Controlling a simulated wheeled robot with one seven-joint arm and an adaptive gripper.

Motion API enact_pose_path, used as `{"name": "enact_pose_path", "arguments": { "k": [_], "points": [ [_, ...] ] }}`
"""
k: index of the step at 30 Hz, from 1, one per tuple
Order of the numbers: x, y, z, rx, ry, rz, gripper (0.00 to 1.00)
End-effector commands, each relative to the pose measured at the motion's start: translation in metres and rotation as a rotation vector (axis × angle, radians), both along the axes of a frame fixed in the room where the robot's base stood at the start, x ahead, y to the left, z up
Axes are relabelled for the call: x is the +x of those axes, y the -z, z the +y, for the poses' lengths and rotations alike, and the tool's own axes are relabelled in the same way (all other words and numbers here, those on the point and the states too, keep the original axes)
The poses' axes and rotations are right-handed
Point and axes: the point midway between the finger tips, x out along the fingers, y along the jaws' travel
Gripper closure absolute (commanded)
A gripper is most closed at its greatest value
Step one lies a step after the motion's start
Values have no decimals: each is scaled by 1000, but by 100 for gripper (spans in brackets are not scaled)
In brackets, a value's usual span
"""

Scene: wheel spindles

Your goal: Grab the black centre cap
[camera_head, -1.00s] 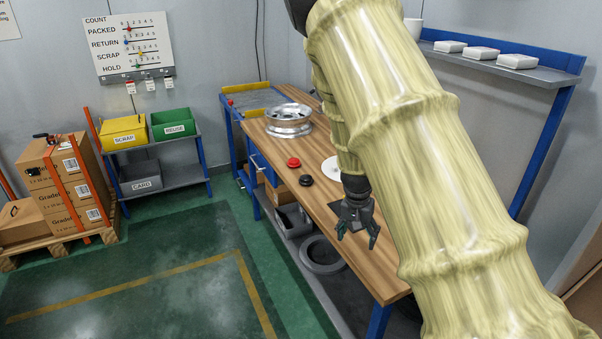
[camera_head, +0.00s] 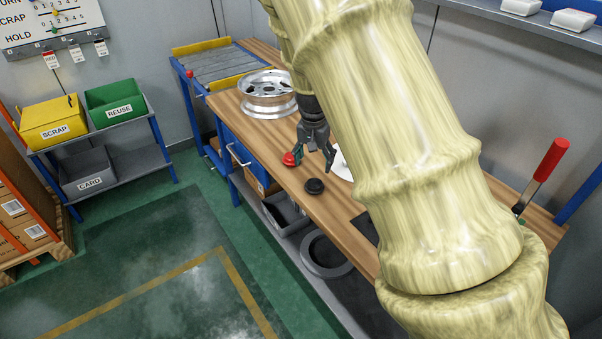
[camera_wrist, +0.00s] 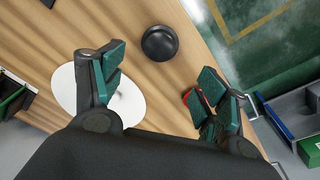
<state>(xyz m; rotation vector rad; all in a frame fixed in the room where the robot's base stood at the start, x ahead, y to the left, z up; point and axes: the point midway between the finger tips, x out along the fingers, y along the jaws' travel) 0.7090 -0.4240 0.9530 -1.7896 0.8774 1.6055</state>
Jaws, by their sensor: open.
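The black centre cap (camera_head: 314,186) lies on the wooden bench near its front edge. In the wrist view the black cap (camera_wrist: 159,42) is a dark round disc beyond my fingertips, between their lines and apart from both. My gripper (camera_head: 315,155) is open and empty above the bench, a little behind the black cap in the head view. In the wrist view my gripper (camera_wrist: 160,72) shows its two green-padded fingers spread wide. A red cap (camera_head: 290,159) lies on the bench close to one finger; in the wrist view it is partly hidden behind the right finger.
A silver wheel (camera_head: 267,94) lies farther back on the bench (camera_head: 262,134). A white disc (camera_wrist: 128,103) lies under the left finger in the wrist view. A red-handled tool (camera_head: 548,163) stands at the right. A grey ring (camera_head: 326,254) sits on the lower shelf.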

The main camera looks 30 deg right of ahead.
Motion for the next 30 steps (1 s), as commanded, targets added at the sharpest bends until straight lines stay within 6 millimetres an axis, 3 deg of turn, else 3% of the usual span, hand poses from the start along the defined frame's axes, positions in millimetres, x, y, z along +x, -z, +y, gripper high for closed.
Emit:
{"name": "enact_pose_path", "arguments": {
  "k": [7, 15, 23, 30],
  "points": [
    [-8, 14, -3, 3, 3, -6, 26],
    [4, 51, -6, 2, 3, 4, 26],
    [6, 63, -6, 1, 2, 5, 26],
    [6, 88, -4, 2, 1, 7, 26]
  ]
}}
